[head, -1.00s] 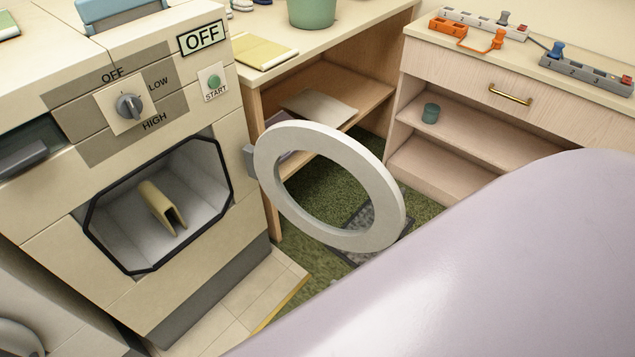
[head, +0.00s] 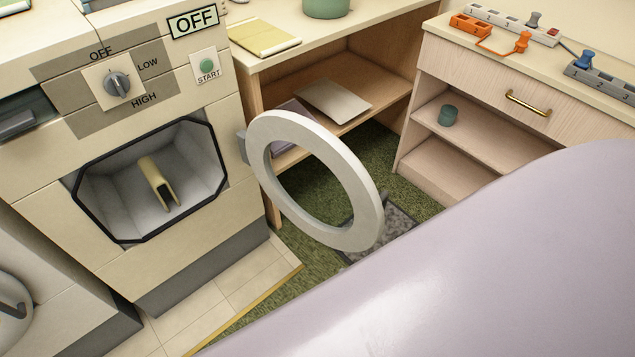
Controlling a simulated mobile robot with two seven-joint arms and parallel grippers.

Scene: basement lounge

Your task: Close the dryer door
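The dryer (head: 75,226) stands at the left in the head view, with an OFF label, a dial and a START button on its front. Its dark-rimmed drum opening (head: 110,195) is uncovered and shows a tan fin inside. The dryer door (head: 368,222) is a pale ring hinged at the right side of the opening. It stands swung wide open, out over the floor. Neither gripper is in view.
A wooden shelf unit (head: 255,97) stands right behind the door, with a yellow folder (head: 265,38) on top. A drawer cabinet (head: 440,65) with power strips on top stands at the right. Green carpet (head: 400,190) lies between them; pale tiles (head: 225,285) front the dryer.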

